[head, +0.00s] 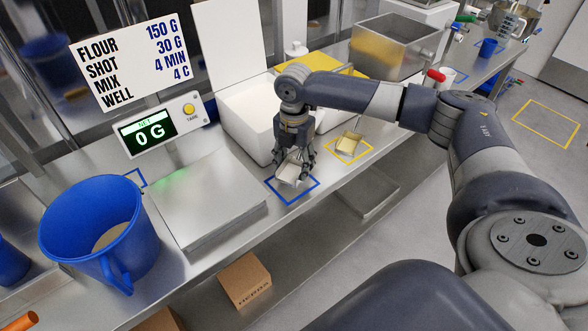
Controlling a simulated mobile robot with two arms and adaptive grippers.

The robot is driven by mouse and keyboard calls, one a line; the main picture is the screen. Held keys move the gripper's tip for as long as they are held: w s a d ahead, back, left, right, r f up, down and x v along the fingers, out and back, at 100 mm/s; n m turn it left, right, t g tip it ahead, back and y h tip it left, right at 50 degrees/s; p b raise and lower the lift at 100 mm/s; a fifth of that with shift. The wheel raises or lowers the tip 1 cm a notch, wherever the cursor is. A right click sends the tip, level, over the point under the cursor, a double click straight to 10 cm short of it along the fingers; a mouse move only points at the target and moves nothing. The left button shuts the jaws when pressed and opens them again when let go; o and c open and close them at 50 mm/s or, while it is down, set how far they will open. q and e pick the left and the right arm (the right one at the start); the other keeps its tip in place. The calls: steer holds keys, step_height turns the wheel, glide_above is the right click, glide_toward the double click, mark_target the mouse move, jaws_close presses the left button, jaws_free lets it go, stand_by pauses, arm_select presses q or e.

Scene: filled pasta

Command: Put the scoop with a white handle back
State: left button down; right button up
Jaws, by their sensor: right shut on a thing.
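My right gripper (295,164) comes in from the right and points down over the blue square outline (292,202) on the steel counter. It is shut on a small pale scoop (287,174), whose pan shows below and between the fingers. The scoop's handle is mostly hidden by the gripper, and I cannot tell whether the pan touches the counter. Another small scoop, yellowish (349,141), lies inside the yellow square outline (337,154) to the right. My left gripper is not in view.
A white bin (247,122) stands behind the gripper. A scale with a bare steel plate (205,200) is at left, its display (150,134) reading 0 G. A blue jug (98,230) stands front left. A cardboard box (245,280) sits below the counter edge.

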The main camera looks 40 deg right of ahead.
mark_target(294, 171)
steer(key=shift+f, duration=1.45)
steer(key=shift+f, duration=0.1)
steer(key=o, duration=1.1)
steer(key=shift+c, duration=0.2)
step_height(294, 171, up, 12)
steer(key=b, duration=0.2)
steer(key=shift+r, duration=0.2)
steer(key=shift+f, duration=0.1)
